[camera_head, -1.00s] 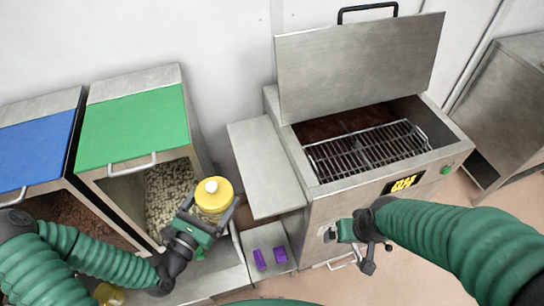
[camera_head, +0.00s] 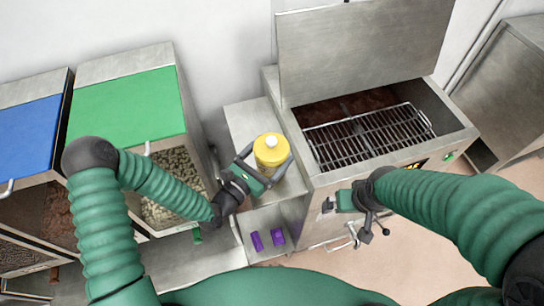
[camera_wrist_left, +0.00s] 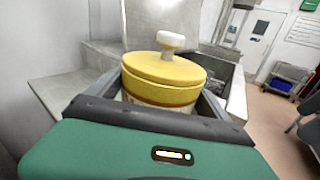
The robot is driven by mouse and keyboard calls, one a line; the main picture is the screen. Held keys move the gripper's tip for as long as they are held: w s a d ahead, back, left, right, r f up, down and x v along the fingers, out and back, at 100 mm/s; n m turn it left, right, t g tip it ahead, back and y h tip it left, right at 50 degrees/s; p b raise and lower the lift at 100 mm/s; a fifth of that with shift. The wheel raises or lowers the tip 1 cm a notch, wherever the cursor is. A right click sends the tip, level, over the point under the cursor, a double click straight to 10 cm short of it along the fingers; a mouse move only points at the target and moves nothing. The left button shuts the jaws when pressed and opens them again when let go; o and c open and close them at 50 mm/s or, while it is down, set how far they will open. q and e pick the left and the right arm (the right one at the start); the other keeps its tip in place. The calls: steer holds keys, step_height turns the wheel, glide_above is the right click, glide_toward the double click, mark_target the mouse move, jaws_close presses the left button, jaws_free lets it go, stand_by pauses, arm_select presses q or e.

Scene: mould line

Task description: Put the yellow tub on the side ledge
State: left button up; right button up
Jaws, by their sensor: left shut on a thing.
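The yellow tub (camera_head: 271,155) has a yellow lid with a white knob. It is upright between the fingers of my left gripper (camera_head: 270,166), which is shut on it. In the head view the tub appears over the front part of the steel side ledge (camera_head: 245,122), left of the open steel box. I cannot tell whether its base touches the ledge. In the left wrist view the tub (camera_wrist_left: 165,75) fills the middle, with its lower part hidden by the gripper. My right gripper (camera_head: 350,203) is at the front of the steel box, near a handle; its fingers are unclear.
The open steel box (camera_head: 325,179) with a wire rack (camera_head: 370,138) stands right of the ledge, its lid raised. Two purple blocks (camera_head: 278,236) lie on a lower shelf. Bins with green (camera_head: 125,105) and blue (camera_head: 30,130) lids stand left.

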arm_select(q)
steer(key=shift+s+a+f, duration=0.1)
steer(key=shift+a+f, duration=0.2)
steer(key=shift+f, duration=0.35)
steer(key=shift+a+f, duration=0.25)
steer(key=shift+f, duration=0.35)
steer(key=shift+a+f, duration=0.1)
steer(key=o, duration=1.5)
steer(key=shift+f, duration=0.1)
steer(key=shift+o, duration=1.1)
steer(key=shift+d, duration=0.7)
steer(key=b+v, duration=0.1)
steer(key=v, duration=1.1)
steer(key=shift+a, duration=0.3)
